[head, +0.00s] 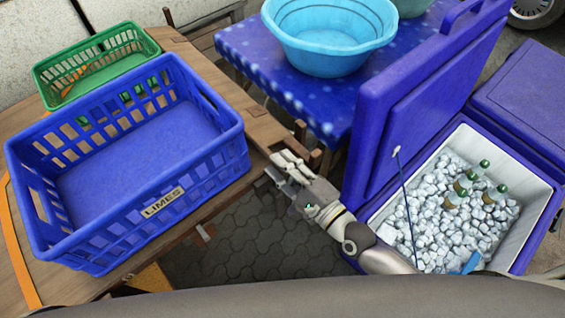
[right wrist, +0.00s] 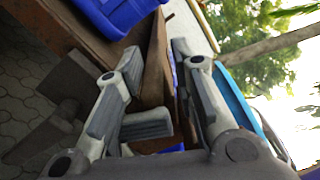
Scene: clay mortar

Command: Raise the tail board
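The tail board looks to be the brown wooden board (head: 265,130) at the right end of the wooden cart, just right of the blue crate. In the right wrist view a brown board (right wrist: 153,70) runs edge-on between the fingers. My right gripper (head: 284,166) is at the near end of this board, and its arm comes from the lower right. In the wrist view my right gripper (right wrist: 155,100) is open, with a finger on each side of the board. A gap shows on the left; contact on the right is unclear. My left gripper is out of view.
The blue crate (head: 165,200) labelled LIMES and a green basket (head: 100,85) stand on the cart. A blue-covered table (head: 240,48) with a light blue basin (head: 330,45) is behind. An open ice cooler (head: 540,195) with bottles stands right. Paving (head: 235,245) lies below.

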